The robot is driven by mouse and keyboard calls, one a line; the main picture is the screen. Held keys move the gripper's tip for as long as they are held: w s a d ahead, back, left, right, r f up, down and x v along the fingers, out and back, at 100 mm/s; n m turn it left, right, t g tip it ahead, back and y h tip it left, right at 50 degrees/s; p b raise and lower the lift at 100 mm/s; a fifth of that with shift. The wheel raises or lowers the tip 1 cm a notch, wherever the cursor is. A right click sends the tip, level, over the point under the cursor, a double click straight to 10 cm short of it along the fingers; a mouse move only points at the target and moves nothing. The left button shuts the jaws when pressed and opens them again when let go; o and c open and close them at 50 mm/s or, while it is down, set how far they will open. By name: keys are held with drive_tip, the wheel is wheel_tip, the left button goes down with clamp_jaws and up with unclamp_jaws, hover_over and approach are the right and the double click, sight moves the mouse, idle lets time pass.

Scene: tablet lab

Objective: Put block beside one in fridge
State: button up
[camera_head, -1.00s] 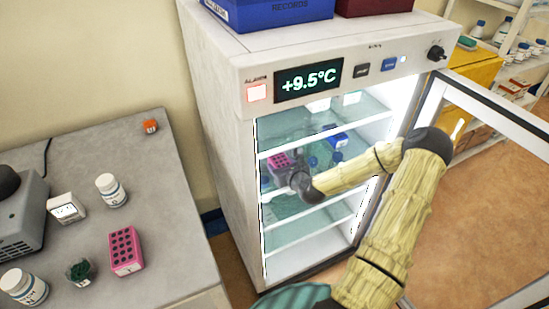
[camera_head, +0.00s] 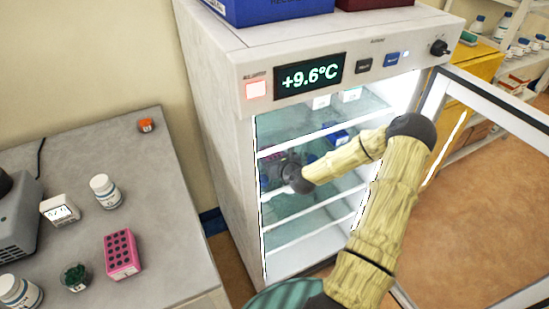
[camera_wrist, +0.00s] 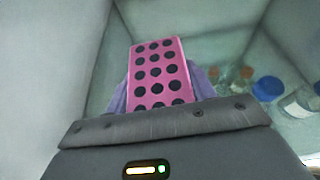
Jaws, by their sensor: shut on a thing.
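A pink block with rows of dark holes (camera_wrist: 158,75) is between the fingers of my gripper (camera_wrist: 160,88) in the wrist view. The gripper is shut on it, inside the open fridge (camera_head: 218,100). In the head view my wrist reaches in at the fridge's left side and mostly hides the held block. I cannot tell whether the block touches a shelf. A second pink block with holes (camera_head: 122,255) stands on the grey bench (camera_head: 170,235). A blue item (camera_head: 337,138) is on a fridge shelf; I see no other pink block clearly inside.
A blue-capped bottle (camera_wrist: 268,88) and other small containers stand to the right of the held block. The fridge door (camera_head: 500,100) is open to the right. White bottles (camera_head: 106,191) and a cup of green bits (camera_head: 76,277) are on the bench.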

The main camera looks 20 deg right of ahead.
drive_tip(key=o, duration=0.8)
drive_tip(key=shift+f, duration=0.1)
drive_tip(key=shift+c, duration=0.2)
drive_tip(key=o, duration=0.4)
drive_tip(key=shift+c, duration=0.2)
drive_tip(key=shift+s+d, duration=0.1)
drive_tip(key=shift+r, duration=0.2)
drive_tip(key=shift+s+d+r, duration=0.15)
drive_tip(key=shift+s, duration=0.3)
drive_tip(key=s+b, duration=0.1)
drive_tip(key=s, duration=1.1)
drive_tip(key=shift+d, duration=0.15)
